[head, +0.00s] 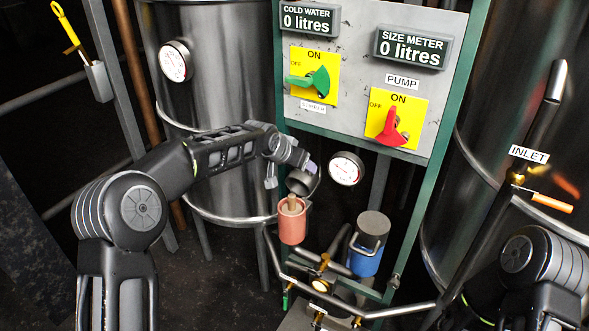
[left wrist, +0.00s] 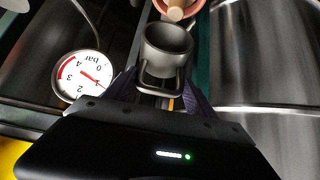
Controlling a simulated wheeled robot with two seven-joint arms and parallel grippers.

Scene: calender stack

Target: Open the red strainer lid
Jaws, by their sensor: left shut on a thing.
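The red strainer (head: 292,226) is an upright red cup below the control panel, and its top is uncovered. A beige core (head: 292,203) stands up inside it; the red rim (left wrist: 190,8) shows at the top of the left wrist view. My left gripper (head: 288,176) is shut on the handle (left wrist: 160,84) of the dark grey cup-shaped lid (head: 303,183). The lid (left wrist: 168,42) is tilted just above the strainer; whether it touches the core is unclear. My right gripper is out of view; only its arm shows at lower right.
A blue strainer (head: 366,258) with its grey lid (head: 373,226) on stands to the right. A pressure gauge (head: 346,168) is close to the lid. Pipes (head: 400,312) run below. The panel (head: 365,110) and a steel tank (head: 225,90) stand behind.

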